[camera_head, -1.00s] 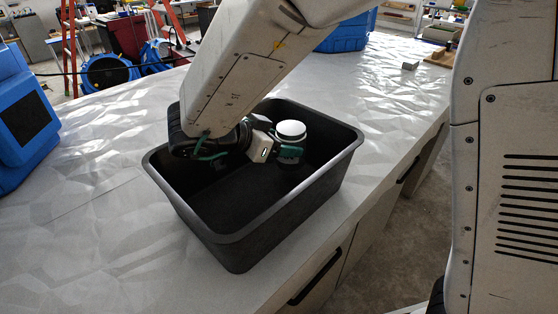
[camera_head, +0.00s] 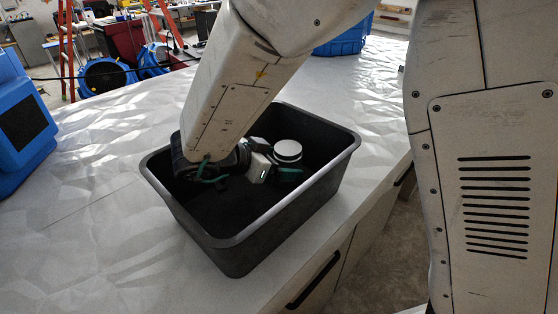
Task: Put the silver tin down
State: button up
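The silver tin (camera_head: 288,150) is a short round can with a pale top. It is upright inside the black bin (camera_head: 235,242), toward its far right part. My gripper (camera_head: 287,168) reaches down into the bin from the left, with a green-tipped finger against the near side of the tin. It appears shut on the tin; the far finger is hidden. The tin's underside is hidden too, so I cannot tell whether it touches the bin floor.
The bin stands on a pale, faceted worktop (camera_head: 90,235); its walls rise around my gripper. A blue machine (camera_head: 22,130) stands at the left edge. A blue crate (camera_head: 345,38) is behind the bin. The worktop left of the bin is clear.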

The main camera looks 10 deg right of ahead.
jog(key=shift+r, duration=0.15)
jog(key=v, duration=0.7)
jog(key=shift+a, duration=0.2)
jog(key=shift+r, duration=0.1)
